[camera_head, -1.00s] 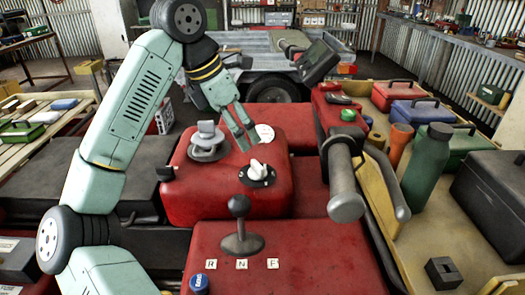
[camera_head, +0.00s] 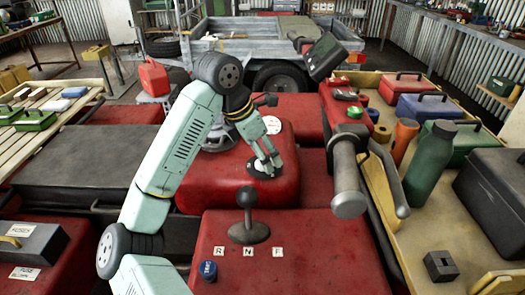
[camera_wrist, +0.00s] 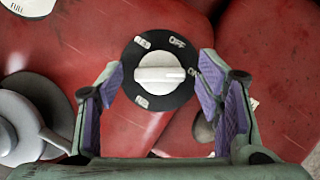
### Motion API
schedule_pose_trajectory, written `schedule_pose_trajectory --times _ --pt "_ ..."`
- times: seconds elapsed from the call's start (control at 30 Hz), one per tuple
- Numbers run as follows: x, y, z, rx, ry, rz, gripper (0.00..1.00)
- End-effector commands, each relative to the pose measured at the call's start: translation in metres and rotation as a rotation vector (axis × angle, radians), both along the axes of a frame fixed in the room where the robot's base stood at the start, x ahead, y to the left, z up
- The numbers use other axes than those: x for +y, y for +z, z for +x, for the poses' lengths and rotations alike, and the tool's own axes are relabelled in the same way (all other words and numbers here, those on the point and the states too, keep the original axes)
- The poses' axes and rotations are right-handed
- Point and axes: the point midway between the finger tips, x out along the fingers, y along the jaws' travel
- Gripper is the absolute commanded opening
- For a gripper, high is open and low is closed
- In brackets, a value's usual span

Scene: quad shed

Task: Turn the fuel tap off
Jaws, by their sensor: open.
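The fuel tap is a white knob (camera_wrist: 155,74) on a round black plate (camera_wrist: 137,55) on the red tank (camera_head: 225,185). In the wrist view the knob's bar lies level, its marked end pointing right. OFF is lettered at the plate's upper right; another label at right is partly covered by a finger. Labels at upper left and lower left are hard to read. My gripper (camera_wrist: 160,68) is open, one finger on each side of the tap, with gaps to the knob. In the head view my gripper (camera_head: 266,164) is over the tap and hides most of the knob.
A black gear lever (camera_head: 248,215) stands in front of the tank, with R, N, F tiles below. A grey filler cap (camera_wrist: 30,125) lies left of the tap. A handlebar grip (camera_head: 347,180) stands to the right. A bench with toolboxes and a green bottle (camera_head: 430,162) is further right.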

Motion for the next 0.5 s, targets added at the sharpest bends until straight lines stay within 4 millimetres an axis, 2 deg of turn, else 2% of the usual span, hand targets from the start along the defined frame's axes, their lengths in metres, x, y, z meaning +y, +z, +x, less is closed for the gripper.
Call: schedule_pose_trajectory --times 0.07,0.5 --pt "0.0 0.0001 0.0 0.0 0.0 0.0 0.59" --pt "0.0003 0.0004 -0.0001 0.0 0.001 0.0 0.29"
